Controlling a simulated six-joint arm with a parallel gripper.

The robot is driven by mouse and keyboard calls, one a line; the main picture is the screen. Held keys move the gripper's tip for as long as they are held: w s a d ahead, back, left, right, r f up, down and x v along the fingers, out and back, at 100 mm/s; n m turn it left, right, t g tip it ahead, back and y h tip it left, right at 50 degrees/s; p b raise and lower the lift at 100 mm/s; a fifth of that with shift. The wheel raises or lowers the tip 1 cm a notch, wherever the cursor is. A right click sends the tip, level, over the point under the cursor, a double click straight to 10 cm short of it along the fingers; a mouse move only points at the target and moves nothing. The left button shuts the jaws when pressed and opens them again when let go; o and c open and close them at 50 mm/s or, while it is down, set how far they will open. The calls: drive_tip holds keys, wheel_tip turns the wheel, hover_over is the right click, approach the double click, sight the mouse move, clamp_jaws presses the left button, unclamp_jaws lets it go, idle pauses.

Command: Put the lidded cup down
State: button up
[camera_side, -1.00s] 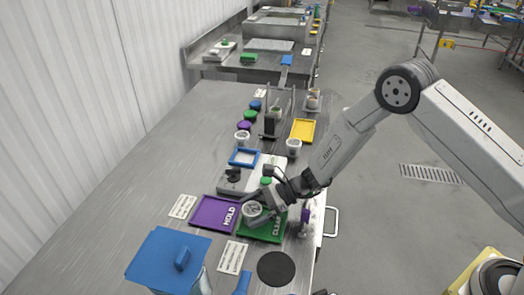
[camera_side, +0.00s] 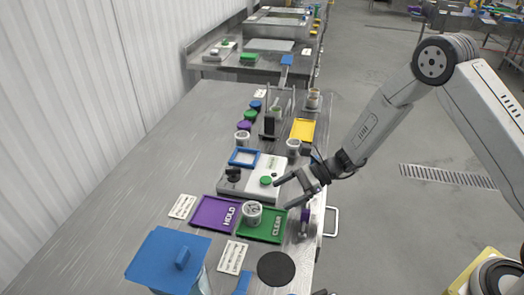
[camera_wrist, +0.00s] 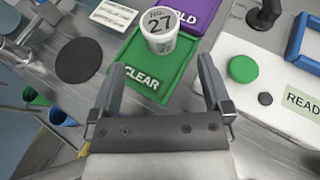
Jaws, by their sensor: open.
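A white lidded cup (camera_side: 252,212), with "NO. 27" on its lid in the wrist view (camera_wrist: 160,30), stands upright on the green CLEAR tray (camera_side: 268,236), near the edge beside the purple HOLD tray (camera_side: 208,214). My gripper (camera_side: 283,194) is open and empty, apart from the cup, up and to its right in the side view. In the wrist view the two fingers (camera_wrist: 162,85) are spread wide, with the cup beyond their tips.
A white machine (camera_side: 266,183) with a green button (camera_wrist: 243,69) and black knob stands beside the trays. A black disc (camera_side: 276,269) and a blue-lidded container (camera_side: 170,258) are at the near end. A yellow tray (camera_side: 302,130) and more cups stand farther back.

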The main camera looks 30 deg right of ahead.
drive_tip(key=shift+v, duration=1.25)
drive_tip(key=shift+a, duration=0.1)
drive_tip(key=shift+s+r+n, duration=0.15)
drive_tip(key=shift+s+n, duration=0.15)
drive_tip(key=shift+s, duration=0.15)
drive_tip(key=s+d+r+n+h, duration=0.3)
drive_tip(key=s+d+n+h, duration=0.2)
drive_tip(key=s+n, duration=0.3)
drive_tip(key=s+d+r+n+h, duration=0.4)
drive_tip(key=s+d+n+h, duration=0.2)
drive_tip(key=n, duration=0.5)
drive_tip(key=shift+s+r+n+g+h, duration=0.3)
drive_tip(key=shift+s+r+h, duration=0.05)
drive_tip(key=shift+s+h, duration=0.8)
drive_tip(key=shift+w, duration=0.1)
